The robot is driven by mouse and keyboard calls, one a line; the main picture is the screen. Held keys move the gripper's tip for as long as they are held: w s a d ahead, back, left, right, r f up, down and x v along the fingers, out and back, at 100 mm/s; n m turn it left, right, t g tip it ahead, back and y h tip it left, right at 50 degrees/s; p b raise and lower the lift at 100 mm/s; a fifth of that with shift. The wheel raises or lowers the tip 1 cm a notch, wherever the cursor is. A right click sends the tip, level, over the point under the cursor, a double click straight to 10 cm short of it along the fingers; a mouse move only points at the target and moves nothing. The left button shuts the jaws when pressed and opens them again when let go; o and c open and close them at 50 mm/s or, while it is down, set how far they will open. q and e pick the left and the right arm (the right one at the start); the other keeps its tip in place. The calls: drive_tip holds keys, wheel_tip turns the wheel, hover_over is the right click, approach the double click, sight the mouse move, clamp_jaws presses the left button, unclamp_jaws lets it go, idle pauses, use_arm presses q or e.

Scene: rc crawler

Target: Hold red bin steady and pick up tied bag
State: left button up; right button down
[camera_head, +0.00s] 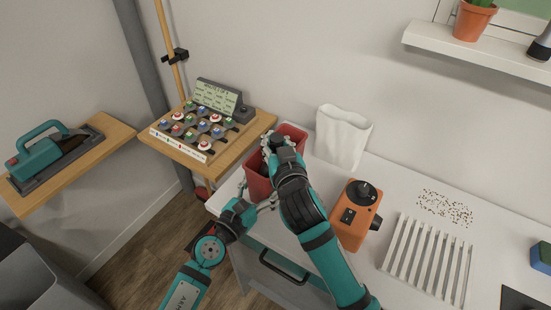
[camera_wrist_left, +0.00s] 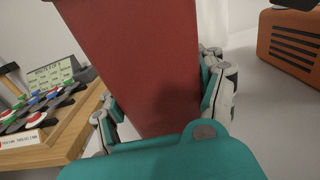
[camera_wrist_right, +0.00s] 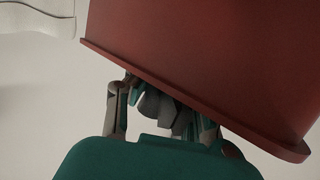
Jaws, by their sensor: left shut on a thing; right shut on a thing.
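The red bin (camera_head: 258,184) stands at the left end of the white counter, and its wall fills much of the left wrist view (camera_wrist_left: 140,60). My left gripper (camera_wrist_left: 163,108) is shut on the bin, one finger on each side; in the head view it is low at the bin's front. My right gripper (camera_head: 274,146) is down at the bin's open top, hiding most of the inside. In the right wrist view its fingers are closed around a grey lump (camera_wrist_right: 157,106) beside the bin's rim, apparently the tied bag, mostly hidden.
An orange box with a black knob (camera_head: 356,214) stands close right of my right arm. A white open paper-like holder (camera_head: 342,136) is behind the bin. A button panel (camera_head: 205,126) on a wooden shelf borders the left. A white slatted rack (camera_head: 428,258) lies right.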

use_arm(q)
drive_tip(key=shift+w+a+f, duration=0.1)
use_arm(e)
wheel_tip(320, 180, up, 10)
drive_tip(key=shift+f, duration=0.1)
use_arm(q)
drive_tip(key=o, duration=1.4)
